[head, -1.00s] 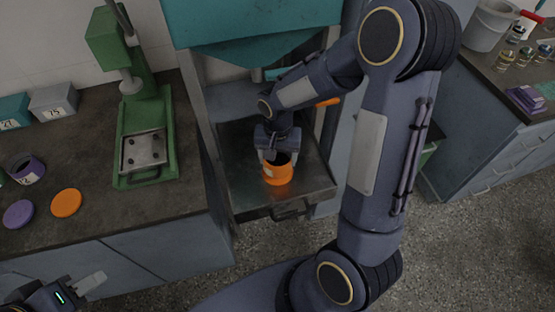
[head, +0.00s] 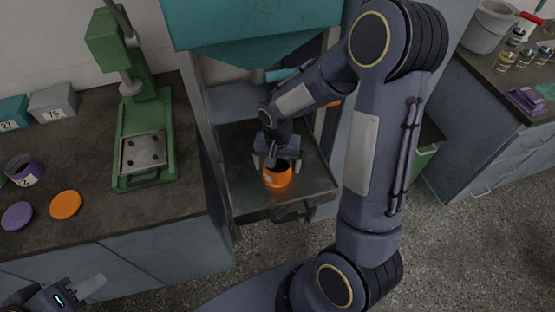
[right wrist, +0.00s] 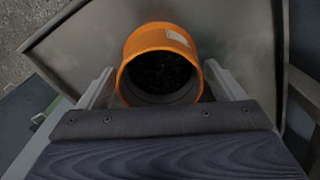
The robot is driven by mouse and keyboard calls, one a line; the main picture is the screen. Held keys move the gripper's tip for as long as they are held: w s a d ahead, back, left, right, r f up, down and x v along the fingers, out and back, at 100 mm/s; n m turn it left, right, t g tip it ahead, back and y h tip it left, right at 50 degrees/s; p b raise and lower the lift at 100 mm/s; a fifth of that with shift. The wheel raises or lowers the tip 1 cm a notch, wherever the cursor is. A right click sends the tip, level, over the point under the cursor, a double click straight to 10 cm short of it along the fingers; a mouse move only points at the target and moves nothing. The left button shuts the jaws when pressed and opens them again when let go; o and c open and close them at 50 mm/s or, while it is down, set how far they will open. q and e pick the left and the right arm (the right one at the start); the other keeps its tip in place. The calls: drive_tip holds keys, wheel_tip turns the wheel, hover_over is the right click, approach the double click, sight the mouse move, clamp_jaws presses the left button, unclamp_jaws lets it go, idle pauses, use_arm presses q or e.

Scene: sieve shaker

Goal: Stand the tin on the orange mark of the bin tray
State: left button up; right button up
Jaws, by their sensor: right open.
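The orange tin (head: 278,177) stands upright on the metal bin tray (head: 247,193), under the teal hopper. The right wrist view looks into the tin (right wrist: 160,65), which has dark grains inside and a pale label on its wall. My right gripper (head: 277,168) is open, with one finger on each side of the tin. In the right wrist view there is a gap at the fingertips (right wrist: 162,82). I see no orange mark; the tin and gripper cover part of the tray. My left gripper (head: 85,291) is at the bottom left, away from the tin, its opening unclear.
On the left bench are a green press (head: 145,140), an orange lid (head: 66,204), a purple lid (head: 17,215) and a purple tin (head: 24,171). The tray sits between the frame's side posts. The right counter holds jars and a grey bucket (head: 490,27).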

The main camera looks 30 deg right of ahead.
drive_tip(key=shift+r, duration=0.35)
wheel_tip(320, 180, up, 10)
drive_tip(key=r, duration=0.1)
drive_tip(key=s+a+r+n+t+y, duration=0.2)
drive_tip(key=s+r, duration=0.1)
drive_tip(key=s, duration=0.5)
drive_tip(key=s+a+r+n+t+y, duration=0.1)
drive_tip(key=s+a+r+n+t, duration=0.1)
drive_tip(key=s, duration=0.7)
drive_tip(key=shift+r+n+t+y+p, duration=0.45)
drive_tip(key=shift+r+n+t, duration=0.35)
drive_tip(key=shift+r, duration=0.15)
